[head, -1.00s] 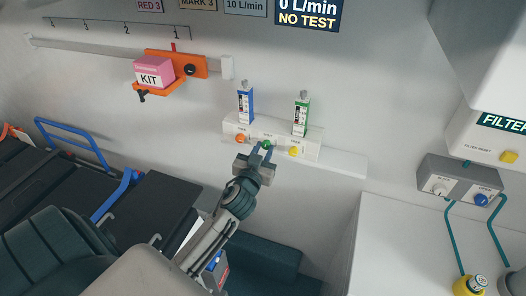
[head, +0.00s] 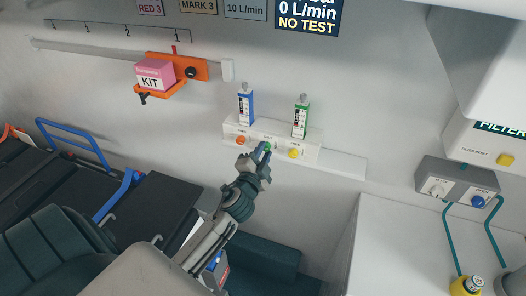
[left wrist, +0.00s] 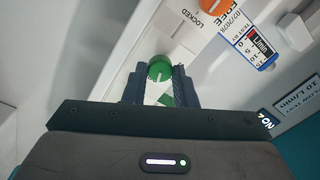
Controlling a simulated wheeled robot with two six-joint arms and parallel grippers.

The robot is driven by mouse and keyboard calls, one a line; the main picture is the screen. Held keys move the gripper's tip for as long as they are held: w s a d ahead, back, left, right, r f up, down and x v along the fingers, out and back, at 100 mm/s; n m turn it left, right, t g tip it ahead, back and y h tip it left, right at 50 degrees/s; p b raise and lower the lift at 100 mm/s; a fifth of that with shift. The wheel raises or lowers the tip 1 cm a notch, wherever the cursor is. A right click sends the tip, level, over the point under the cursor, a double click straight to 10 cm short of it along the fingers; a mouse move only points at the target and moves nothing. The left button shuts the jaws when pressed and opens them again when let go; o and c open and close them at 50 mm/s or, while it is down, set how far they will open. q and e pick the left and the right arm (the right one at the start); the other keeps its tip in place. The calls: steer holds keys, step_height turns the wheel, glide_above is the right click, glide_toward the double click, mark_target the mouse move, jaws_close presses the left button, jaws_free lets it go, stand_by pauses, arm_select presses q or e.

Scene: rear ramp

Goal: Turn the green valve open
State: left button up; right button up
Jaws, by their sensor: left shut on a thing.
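The green valve (head: 267,146) is a small round knob on the white wall panel, between an orange knob and a yellow knob. It also shows in the left wrist view (left wrist: 160,67), with a pale line on its face. My left gripper (head: 264,149) is at the valve and shut on it. In the left wrist view its two dark fingers (left wrist: 159,82) stand on either side of the knob. A green patch shows below the knob between the fingers. In the head view the fingers partly cover the knob. My right gripper is not in view.
The orange knob (head: 240,140) and yellow knob (head: 293,153) sit close on each side. A blue gauge (head: 246,104) and a green gauge (head: 301,116) stand above the panel. The display (head: 308,15) reads 0 L/min, NO TEST. A pink kit box (head: 154,74) is at upper left.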

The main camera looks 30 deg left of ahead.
arm_select(q)
steer(key=shift+m+p, duration=0.45)
steer(key=shift+m, duration=1.35)
steer(key=o, duration=1)
steer(key=shift+s+f, duration=0.15)
steer(key=shift+s, duration=0.1)
steer(key=b+v, duration=0.4)
steer(key=v, duration=0.6)
